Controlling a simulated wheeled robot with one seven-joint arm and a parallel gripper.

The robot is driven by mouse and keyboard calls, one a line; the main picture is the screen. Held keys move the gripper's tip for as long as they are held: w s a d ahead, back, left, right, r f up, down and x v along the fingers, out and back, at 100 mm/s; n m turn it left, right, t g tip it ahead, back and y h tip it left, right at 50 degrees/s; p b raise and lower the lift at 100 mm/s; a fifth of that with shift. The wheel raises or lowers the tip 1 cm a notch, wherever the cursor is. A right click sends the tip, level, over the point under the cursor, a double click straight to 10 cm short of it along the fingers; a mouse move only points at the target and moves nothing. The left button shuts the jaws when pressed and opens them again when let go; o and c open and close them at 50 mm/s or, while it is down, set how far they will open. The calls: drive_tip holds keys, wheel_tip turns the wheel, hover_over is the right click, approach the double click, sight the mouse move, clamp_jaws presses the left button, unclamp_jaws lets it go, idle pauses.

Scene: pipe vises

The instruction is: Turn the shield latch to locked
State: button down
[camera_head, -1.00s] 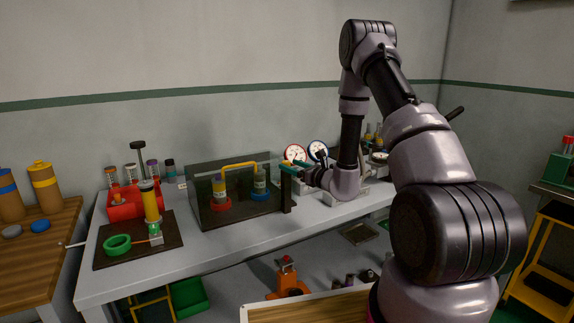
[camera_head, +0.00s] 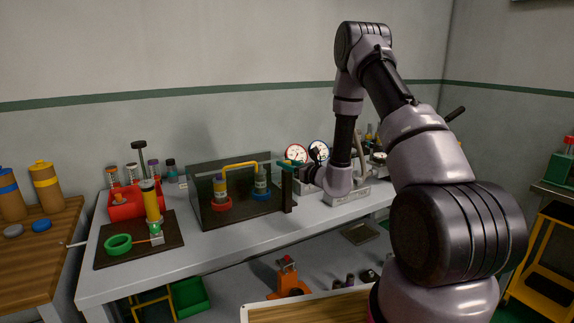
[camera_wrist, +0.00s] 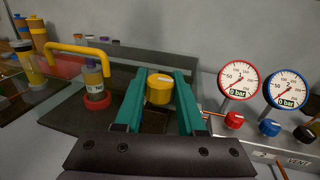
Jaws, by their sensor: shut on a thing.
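The shield (camera_head: 236,210) is a dark see-through box on the bench with a yellow bar handle (camera_head: 240,165) along its top. A dark post (camera_head: 288,192) stands at its right end. In the wrist view, a round yellow knob (camera_wrist: 159,90) with a pale mark on top, seemingly the shield latch, sits between my teal fingers. My gripper (camera_wrist: 158,84) is shut on this knob, one finger on each side. In the head view, my gripper (camera_head: 290,163) is at the top of the post, and the knob is hard to make out there.
Red-rimmed (camera_wrist: 238,78) and blue-rimmed (camera_wrist: 287,88) gauges stand just right of my gripper, above a panel with red, blue and black knobs. A bottle in a red ring (camera_wrist: 97,90) stands left of my fingers.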

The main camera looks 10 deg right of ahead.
drive_tip(key=shift+n+y, duration=0.4)
drive_tip(key=n+g+y, duration=0.2)
drive_tip(key=g+y, duration=0.1)
drive_tip(key=shift+w+d+n+g+y, duration=0.1)
drive_tip(key=shift+d+n+g+y, duration=0.05)
drive_tip(key=shift+n+g+y, duration=0.2)
drive_tip(key=n+g+y, duration=0.2)
drive_tip(key=g, duration=0.1)
drive_tip(key=n+g+y, duration=0.1)
drive_tip(key=n+g, duration=0.2)
drive_tip(key=g, duration=0.1)
drive_tip(key=shift+n+y, duration=0.25)
drive_tip(key=shift+y, duration=0.1)
drive_tip(key=n+g, duration=0.2)
drive_tip(key=g, duration=0.1)
drive_tip(key=n+g, duration=0.2)
drive_tip(key=g, duration=0.2)
drive_tip(key=n+g, duration=0.2)
drive_tip(key=g, duration=0.1)
drive_tip(key=n+g+h, duration=0.1)
drive_tip(key=n+g, duration=0.1)
drive_tip(key=g, duration=0.1)
drive_tip(key=shift+n+g+h, duration=0.25)
drive_tip(key=shift+n+h, duration=0.05)
drive_tip(key=shift+n+g+h, duration=0.3)
drive_tip(key=shift+g, duration=0.1)
drive_tip(key=c, duration=0.5)
unclamp_jaws()
